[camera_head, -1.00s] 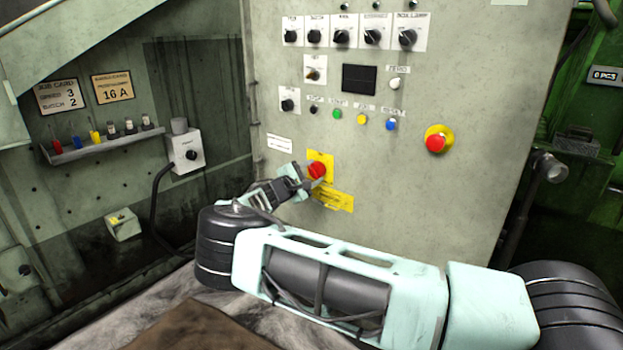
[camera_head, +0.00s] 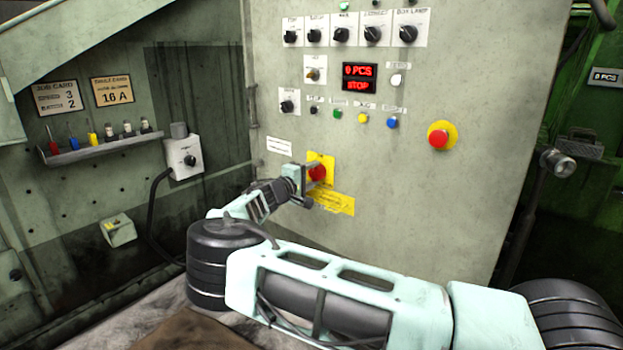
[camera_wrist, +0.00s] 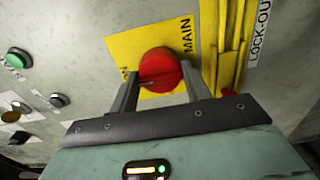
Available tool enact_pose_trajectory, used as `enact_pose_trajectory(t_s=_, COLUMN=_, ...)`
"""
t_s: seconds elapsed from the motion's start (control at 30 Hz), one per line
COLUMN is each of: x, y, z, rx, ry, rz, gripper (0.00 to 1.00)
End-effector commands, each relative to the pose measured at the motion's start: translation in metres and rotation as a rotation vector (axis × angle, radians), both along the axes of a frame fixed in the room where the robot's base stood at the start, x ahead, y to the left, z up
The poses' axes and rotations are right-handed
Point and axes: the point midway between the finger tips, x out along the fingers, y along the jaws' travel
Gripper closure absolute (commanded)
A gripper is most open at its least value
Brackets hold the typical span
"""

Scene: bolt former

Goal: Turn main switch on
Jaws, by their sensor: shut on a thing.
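The main switch is a red rotary knob (camera_head: 317,173) on a yellow plate (camera_head: 327,160), low on the grey control panel. In the wrist view the red knob (camera_wrist: 159,70) sits between my two fingers, and the yellow plate (camera_wrist: 187,35) reads "MAIN". My gripper (camera_head: 309,178) is shut on the knob; in the wrist view my gripper (camera_wrist: 160,88) has one finger on each side of it. The display (camera_head: 359,77) on the panel is lit red and reads "0 PCS" and "STOP".
A red emergency button (camera_head: 438,138) on a yellow ring is to the right on the panel. Selector knobs (camera_head: 343,35) and coloured push buttons (camera_head: 364,118) are above the main switch. A grey switch box (camera_head: 184,157) is on the left wall.

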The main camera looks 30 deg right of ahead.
Motion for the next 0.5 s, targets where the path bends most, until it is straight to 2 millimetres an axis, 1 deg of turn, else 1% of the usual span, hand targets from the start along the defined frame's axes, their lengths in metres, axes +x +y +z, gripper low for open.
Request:
enact_pose_trajectory(t_s=0.47, x=-0.0005, y=-0.0005, z=-0.0006, rx=0.006, ry=-0.013, rz=-0.002, gripper=0.75)
enact_pose_trajectory(t_s=0.5, x=-0.0005, y=-0.0005, z=-0.0006, rx=0.006, ry=-0.013, rz=-0.002, gripper=0.41)
